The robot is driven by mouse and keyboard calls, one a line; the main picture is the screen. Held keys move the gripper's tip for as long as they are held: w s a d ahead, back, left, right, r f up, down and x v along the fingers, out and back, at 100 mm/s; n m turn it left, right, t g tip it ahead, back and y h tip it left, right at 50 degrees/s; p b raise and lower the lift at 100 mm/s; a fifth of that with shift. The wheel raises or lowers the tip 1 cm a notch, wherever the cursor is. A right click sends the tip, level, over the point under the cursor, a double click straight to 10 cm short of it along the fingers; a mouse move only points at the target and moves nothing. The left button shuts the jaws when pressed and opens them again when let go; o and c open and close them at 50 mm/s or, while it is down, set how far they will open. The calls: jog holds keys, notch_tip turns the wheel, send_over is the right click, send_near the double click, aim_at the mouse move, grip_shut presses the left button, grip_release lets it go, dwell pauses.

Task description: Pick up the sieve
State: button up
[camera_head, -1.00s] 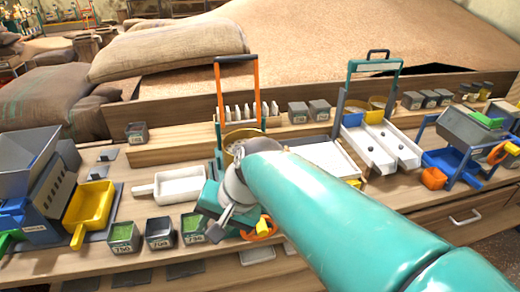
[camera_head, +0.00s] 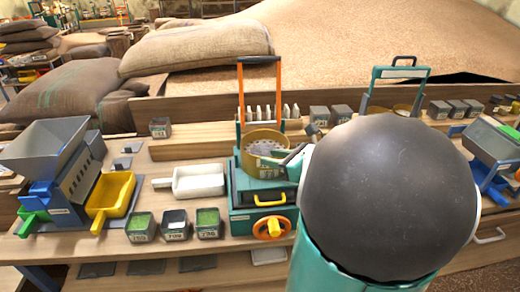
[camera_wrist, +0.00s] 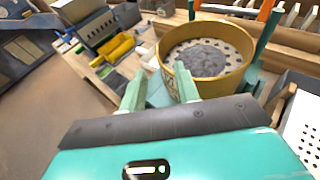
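The sieve is a round brass-coloured ring with a pale perforated disc inside. In the head view the sieve (camera_head: 262,141) sits upright on a teal machine (camera_head: 245,205) with an orange handwheel and a yellow drawer handle. In the wrist view the sieve (camera_wrist: 215,83) fills the upper middle, just beyond my fingertips. My gripper (camera_wrist: 159,72) has its two teal fingers apart, with nothing clearly held. The right finger overlaps the sieve's near wall in the picture; I cannot tell if it touches. In the head view my gripper (camera_head: 285,162) is at the sieve's right side, partly hidden by my arm.
An orange-and-teal upright frame (camera_head: 240,100) rises behind the sieve. A white scoop (camera_head: 197,180), labelled sample boxes (camera_head: 174,224) and a blue-grey hopper machine (camera_head: 60,175) with a yellow tray (camera_head: 112,197) stand to the left.

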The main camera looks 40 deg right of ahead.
aim_at(254, 156)
jog(key=x, duration=0.7)
jog(key=shift+w+a, duration=0.1)
grip_shut()
